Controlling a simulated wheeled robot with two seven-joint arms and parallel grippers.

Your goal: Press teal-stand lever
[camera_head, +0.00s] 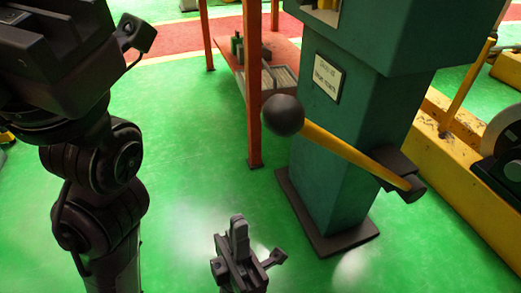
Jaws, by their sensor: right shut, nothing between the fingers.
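The teal stand (343,150) rises right of centre on a dark base plate. Its lever (345,153) is a yellow rod with a dark ball knob (283,115) at its upper left end. The rod slopes down to the right to a dark pivot on the stand's side. My right gripper (239,228) is at the bottom centre, shut and empty, below and left of the knob and apart from it. My left arm fills the left side; its dark wrist end is at the top left, and its fingertips are not visible.
An orange-legged rack (254,90) with items on its shelf stands behind the stand, left of it. A yellow machine frame (455,195) with a grey wheel is at the right.

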